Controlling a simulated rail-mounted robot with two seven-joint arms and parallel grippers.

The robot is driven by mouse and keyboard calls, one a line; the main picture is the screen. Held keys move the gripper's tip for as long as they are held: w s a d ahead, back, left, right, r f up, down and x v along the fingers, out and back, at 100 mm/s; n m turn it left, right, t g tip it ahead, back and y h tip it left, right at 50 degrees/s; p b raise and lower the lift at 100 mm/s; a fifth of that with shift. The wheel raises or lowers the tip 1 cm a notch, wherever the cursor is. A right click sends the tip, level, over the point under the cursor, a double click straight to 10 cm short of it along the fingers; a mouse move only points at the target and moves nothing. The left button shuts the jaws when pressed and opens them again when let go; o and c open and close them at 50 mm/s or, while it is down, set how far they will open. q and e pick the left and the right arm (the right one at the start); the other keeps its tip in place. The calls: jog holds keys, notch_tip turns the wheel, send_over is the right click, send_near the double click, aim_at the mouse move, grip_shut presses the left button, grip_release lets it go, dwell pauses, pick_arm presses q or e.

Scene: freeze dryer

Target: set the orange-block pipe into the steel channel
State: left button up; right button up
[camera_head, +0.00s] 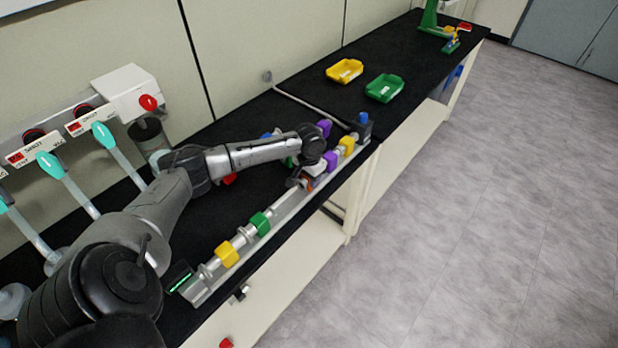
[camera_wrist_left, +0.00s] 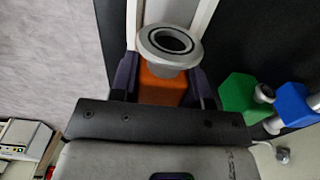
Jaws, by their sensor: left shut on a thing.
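The orange-block pipe (camera_wrist_left: 162,88) is held between the two fingers of my left gripper (camera_wrist_left: 162,82); its grey flanged end (camera_wrist_left: 170,45) faces the wrist camera. In the head view my left gripper (camera_head: 307,180) is over the middle of the steel channel (camera_head: 283,222), and only a little of the orange block (camera_head: 309,185) shows. The channel also shows beyond the pipe in the wrist view (camera_wrist_left: 205,14). I cannot tell whether the pipe touches the channel floor. My right gripper is not in view.
Along the channel are a yellow block (camera_head: 227,254), a green block (camera_head: 260,223), a purple block (camera_head: 331,162) and another yellow block (camera_head: 347,146). Green (camera_wrist_left: 238,96) and blue (camera_wrist_left: 294,104) blocks lie beside the gripper. Yellow (camera_head: 344,71) and green (camera_head: 384,88) bins stand farther back.

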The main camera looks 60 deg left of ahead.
pick_arm(q)
jog(key=shift+w, duration=0.15)
dwell(0.4)
jog(key=shift+w+a+p, duration=0.1)
jog(key=shift+w+p, duration=0.05)
jog(key=shift+p, duration=0.3)
dwell(0.8)
jog(key=shift+p, duration=0.6)
dwell(0.9)
jog(key=shift+p, duration=0.7)
dwell(0.4)
jog(key=o, duration=1.1)
jog(key=shift+o, duration=0.2)
